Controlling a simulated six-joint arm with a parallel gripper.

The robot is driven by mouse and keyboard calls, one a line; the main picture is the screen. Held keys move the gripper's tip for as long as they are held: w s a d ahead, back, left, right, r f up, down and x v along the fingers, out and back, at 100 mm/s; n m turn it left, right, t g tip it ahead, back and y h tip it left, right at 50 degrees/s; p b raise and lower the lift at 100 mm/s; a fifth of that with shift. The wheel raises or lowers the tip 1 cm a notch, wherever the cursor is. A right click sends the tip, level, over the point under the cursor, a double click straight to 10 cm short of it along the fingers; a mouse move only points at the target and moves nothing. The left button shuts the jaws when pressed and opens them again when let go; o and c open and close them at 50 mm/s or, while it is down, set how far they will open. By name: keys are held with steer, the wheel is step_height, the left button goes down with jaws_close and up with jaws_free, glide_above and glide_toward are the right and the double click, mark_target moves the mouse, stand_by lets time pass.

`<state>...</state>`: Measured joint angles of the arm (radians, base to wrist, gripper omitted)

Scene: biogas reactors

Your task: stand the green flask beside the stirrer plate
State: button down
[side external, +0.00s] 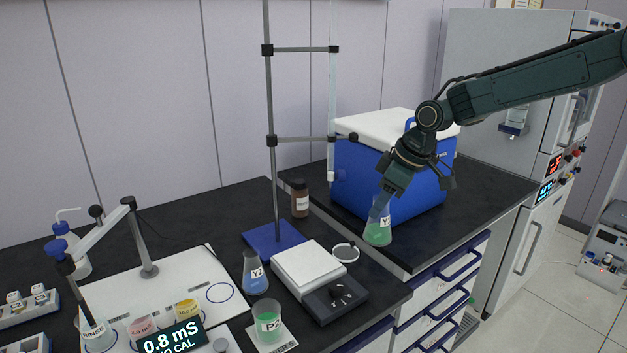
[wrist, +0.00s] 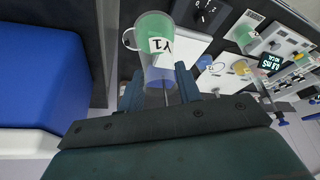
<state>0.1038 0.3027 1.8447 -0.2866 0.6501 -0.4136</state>
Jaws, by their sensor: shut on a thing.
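The green flask, with a label starting with Y (side external: 377,233), is held upright by its neck in my gripper (side external: 383,196). In the wrist view the flask (wrist: 152,30) reads Y1, and the fingers of my gripper (wrist: 158,82) close around its clear neck. It is over the dark bench near the front of the blue cooler. I cannot tell whether its base touches the bench. The stirrer plate (side external: 308,262), with a white square top and black knobbed front, is to the left of the flask and lower in the picture.
A ring-like white dish (side external: 346,253) lies between flask and plate. A blue-liquid flask (side external: 255,275) and a green beaker P2 (side external: 268,323) stand near the plate. A tall stand (side external: 271,150) rises behind it. The blue cooler (side external: 360,185) and brown bottle (side external: 300,200) are behind.

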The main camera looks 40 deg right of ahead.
mark_target(378, 234)
step_height(378, 234, down, 8)
steer(key=shift+f, duration=0.1)
steer(key=shift+f, duration=2.1)
steer(key=shift+f, duration=0.15)
steer(key=c, duration=1)
jaws_free()
steer(key=shift+o, duration=0.2)
steer(key=v, duration=1.2)
